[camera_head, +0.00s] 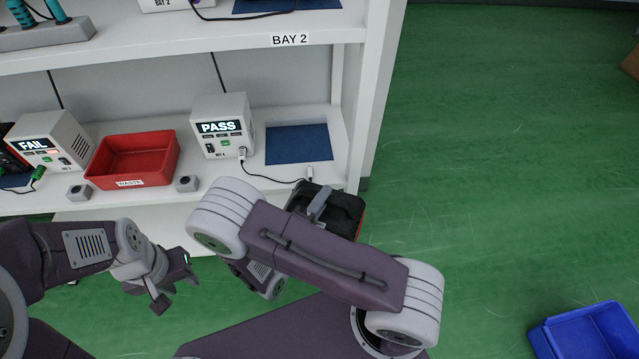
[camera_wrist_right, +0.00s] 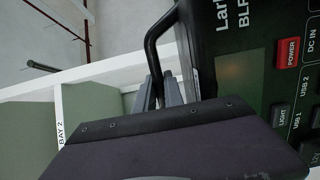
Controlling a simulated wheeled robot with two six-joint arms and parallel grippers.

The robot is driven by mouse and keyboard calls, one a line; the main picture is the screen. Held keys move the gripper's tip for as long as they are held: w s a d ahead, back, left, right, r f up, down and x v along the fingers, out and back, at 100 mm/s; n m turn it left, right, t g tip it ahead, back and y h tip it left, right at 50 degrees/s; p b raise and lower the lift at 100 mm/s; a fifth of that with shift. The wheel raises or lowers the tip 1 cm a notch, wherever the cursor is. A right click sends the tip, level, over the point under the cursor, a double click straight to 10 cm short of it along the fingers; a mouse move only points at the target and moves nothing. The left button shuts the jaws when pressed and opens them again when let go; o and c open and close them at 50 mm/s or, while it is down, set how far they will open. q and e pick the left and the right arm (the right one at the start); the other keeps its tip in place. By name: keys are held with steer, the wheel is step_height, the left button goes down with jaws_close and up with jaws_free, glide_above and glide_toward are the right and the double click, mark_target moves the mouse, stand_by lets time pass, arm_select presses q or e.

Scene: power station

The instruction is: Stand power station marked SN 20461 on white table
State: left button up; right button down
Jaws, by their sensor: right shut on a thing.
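A black power station (camera_head: 338,206) with a reddish side hangs in front of the shelf's right end, partly hidden by my right arm. In the right wrist view the power station (camera_wrist_right: 245,62) fills the right side, with a red POWER button, USB labels and a partly cut-off name. My right gripper (camera_head: 319,203) is shut on its black handle (camera_wrist_right: 153,45). My left gripper (camera_head: 176,282) is open and empty, low in front of the shelf. No SN 20461 marking is readable. I cannot make out a white table.
A white shelf marked BAY 2 (camera_head: 290,40) holds a FAIL tester (camera_head: 50,140), a red WASTE bin (camera_head: 132,160), a PASS tester (camera_head: 222,126) with a cable, and an empty blue mat (camera_head: 299,144).

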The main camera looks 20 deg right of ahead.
step_height(320, 180, down, 10)
steer(key=b, duration=0.9)
steer(key=shift+w+b, duration=0.1)
steer(key=shift+b, duration=0.2)
step_height(320, 180, up, 11)
steer(key=p, duration=1.5)
steer(key=shift+r+p, duration=0.15)
steer(key=shift+p, duration=0.4)
steer(key=shift+a, duration=0.1)
